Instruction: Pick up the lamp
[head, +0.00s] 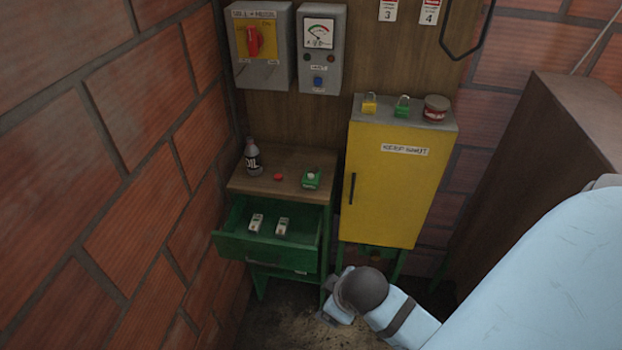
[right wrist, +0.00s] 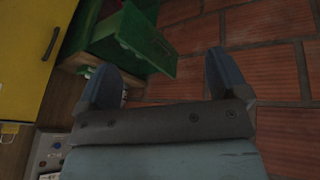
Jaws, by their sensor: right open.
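No object is clearly recognisable as a lamp. A small red piece (head: 278,177) and a green box with a pale round top (head: 311,178) lie on the wooden top of the green drawer unit (head: 265,187); I cannot tell whether either is the lamp. My right gripper (head: 338,301) is low in front of the unit, below its drawer, partly hidden by my own arm. In the right wrist view the right gripper (right wrist: 160,68) has its two fingers apart with nothing between them. My left gripper is out of view.
The green drawer (head: 250,246) stands open with two pale pieces inside. A dark OIL bottle (head: 253,158) stands on the unit. The yellow cabinet (head: 386,185) is beside it, carrying two padlocks and a red tin (head: 436,108). A brick wall (head: 110,170) closes the left side.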

